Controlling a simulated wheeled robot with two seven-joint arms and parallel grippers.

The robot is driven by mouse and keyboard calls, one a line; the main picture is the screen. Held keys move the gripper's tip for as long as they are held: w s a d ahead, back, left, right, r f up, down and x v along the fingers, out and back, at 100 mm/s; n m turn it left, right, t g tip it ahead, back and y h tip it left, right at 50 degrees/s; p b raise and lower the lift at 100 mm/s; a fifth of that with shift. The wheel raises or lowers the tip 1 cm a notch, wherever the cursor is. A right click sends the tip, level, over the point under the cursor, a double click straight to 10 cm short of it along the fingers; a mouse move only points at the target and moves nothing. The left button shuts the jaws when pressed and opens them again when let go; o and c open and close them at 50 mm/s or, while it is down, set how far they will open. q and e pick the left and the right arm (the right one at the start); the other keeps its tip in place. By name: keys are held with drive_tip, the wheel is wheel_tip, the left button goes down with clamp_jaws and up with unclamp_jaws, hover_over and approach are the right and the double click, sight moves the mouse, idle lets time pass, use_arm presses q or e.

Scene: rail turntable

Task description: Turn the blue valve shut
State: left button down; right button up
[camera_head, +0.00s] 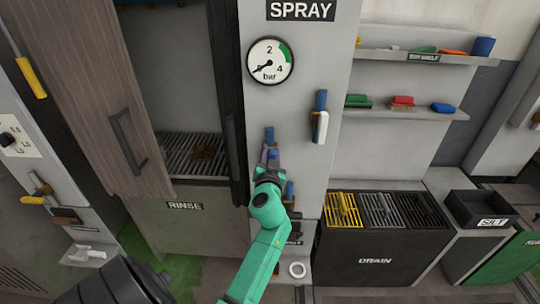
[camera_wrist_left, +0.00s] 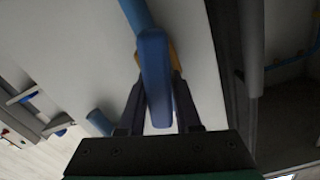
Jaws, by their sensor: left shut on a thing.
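The blue valve handle (camera_head: 269,136) is on the grey panel under the SPRAY sign, below the round gauge; its lower part is hidden behind my gripper. In the left wrist view the blue handle (camera_wrist_left: 154,62) runs down between the two dark fingers, with a yellow-orange part behind it. My left gripper (camera_head: 270,155), on the green arm, is shut on this handle; it also shows in the left wrist view (camera_wrist_left: 157,90). The gauge (camera_head: 270,61) is marked in bar, and its needle points to the lower left, near 0. My right gripper is not in view.
A blue and white handle (camera_head: 320,122) is to the right on the panel. Another blue part (camera_head: 289,189) is just below my gripper. The DRAIN unit (camera_head: 375,259) is at lower right.

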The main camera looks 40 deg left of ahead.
use_arm(q)
drive_tip(key=m, duration=0.3)
drive_tip(key=shift+w+d+f+m+b, duration=0.1)
drive_tip(key=shift+d+f+m+b, duration=0.05)
drive_tip(key=shift+f+m+b, duration=0.15)
drive_tip(key=m, duration=0.3)
drive_tip(key=shift+w+d+m, duration=0.1)
drive_tip(key=shift+m, duration=0.2)
drive_tip(key=m, duration=0.3)
drive_tip(key=shift+f+m, duration=0.15)
drive_tip(key=shift+m, duration=0.15)
drive_tip(key=shift+w+f+m, duration=0.1)
drive_tip(key=shift+m, duration=1.6)
